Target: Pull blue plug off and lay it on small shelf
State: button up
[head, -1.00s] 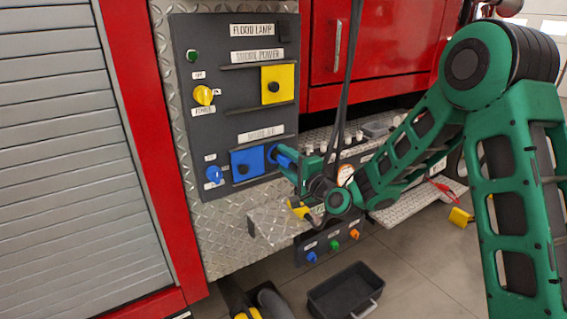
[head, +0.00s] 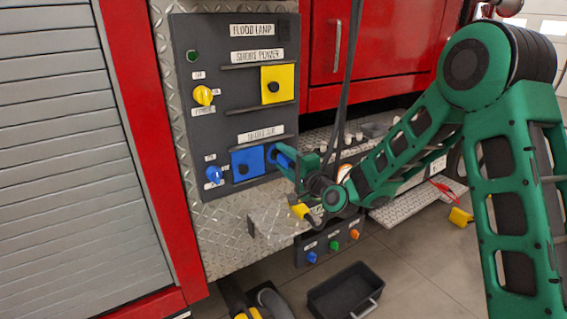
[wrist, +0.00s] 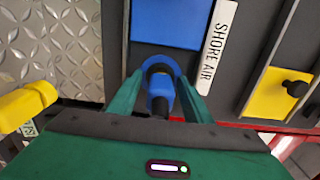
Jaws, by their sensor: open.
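The blue plug (wrist: 160,88) sits in a round blue socket on the dark panel, right of the blue square cover (head: 247,162) under the SHORE AIR label. In the wrist view it lies between the two fingers of my open gripper (wrist: 163,98), one on each side; I cannot tell whether they touch it. In the head view my gripper (head: 284,157) hides most of the plug and reaches it from the right. The small diamond-plate shelf (head: 266,226) juts out below the panel. A yellow plug (head: 300,211) with a dark cable is at its right end.
A yellow cover (head: 277,85) is higher on the panel, with a yellow knob (head: 203,95) and a blue knob (head: 214,174) at left. A switch box (head: 332,243) hangs below the shelf. A black bin (head: 345,290) stands on the floor. A dark strap hangs behind my arm.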

aim_at(292, 164)
dwell(0.5)
grip_shut()
jog(key=shift+v, duration=3)
